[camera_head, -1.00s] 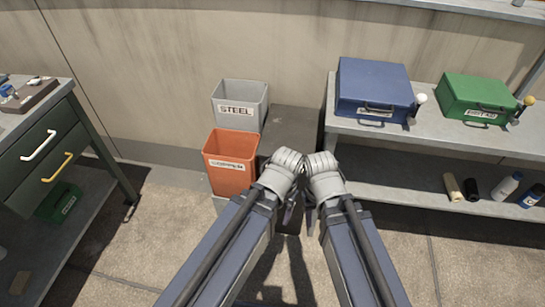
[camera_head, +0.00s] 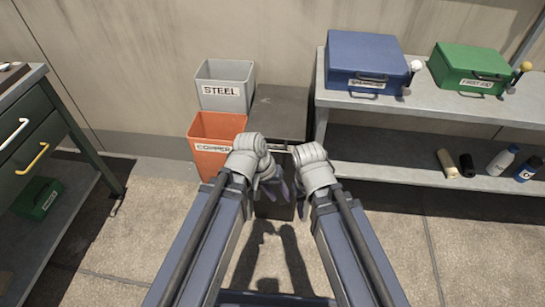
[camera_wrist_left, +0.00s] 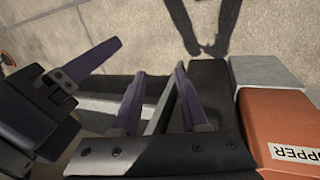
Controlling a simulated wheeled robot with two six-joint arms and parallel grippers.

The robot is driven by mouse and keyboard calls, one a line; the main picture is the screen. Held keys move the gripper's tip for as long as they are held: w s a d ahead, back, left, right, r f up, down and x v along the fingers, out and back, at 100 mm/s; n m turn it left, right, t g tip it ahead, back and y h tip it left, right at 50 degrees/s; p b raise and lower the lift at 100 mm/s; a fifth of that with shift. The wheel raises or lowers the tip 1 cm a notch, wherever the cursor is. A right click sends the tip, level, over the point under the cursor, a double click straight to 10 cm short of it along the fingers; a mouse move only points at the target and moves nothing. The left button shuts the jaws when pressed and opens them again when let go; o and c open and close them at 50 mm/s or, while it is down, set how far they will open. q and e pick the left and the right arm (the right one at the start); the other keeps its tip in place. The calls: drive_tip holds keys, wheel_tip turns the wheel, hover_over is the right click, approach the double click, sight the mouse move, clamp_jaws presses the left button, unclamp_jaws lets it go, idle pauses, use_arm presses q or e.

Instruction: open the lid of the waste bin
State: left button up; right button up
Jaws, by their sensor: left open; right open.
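The waste bin appears to be the dark grey box with a flat lid (camera_head: 278,108), between the labelled bins and the shelf. Its lid lies flat and looks closed. My left gripper (camera_head: 272,186) is at the bin's front, its fingers partly hidden by its wrist.
A grey STEEL bin (camera_head: 225,88) and an orange COPPER bin (camera_head: 208,150) stand left of the waste bin. A shelf (camera_head: 440,112) on the right carries blue and green boxes. A drawer bench (camera_head: 40,130) stands at the left. The floor in front is clear.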

use_arm(q)
drive_tip(key=w+f+n+t+h+b, duration=0.4)
drive_tip(key=w+n+h+b, duration=0.1)
drive_tip(key=w+b, duration=0.25)
drive_tip(key=n+t+h+b, duration=0.3)
drive_tip(key=n+t+b, duration=0.3)
drive_tip(key=t+b, duration=0.15)
approach(271, 148)
drive_tip(key=x, duration=0.3)
drive_tip(key=shift+g, duration=0.45)
drive_tip(key=shift+b+x, duration=0.85)
drive_tip(key=shift+x, duration=3.15)
use_arm(e)
wheel_tip(271, 148, down, 19)
drive_tip(key=shift+f, duration=0.2)
use_arm(q)
drive_tip(key=shift+w+r, duration=0.1)
clamp_jaws()
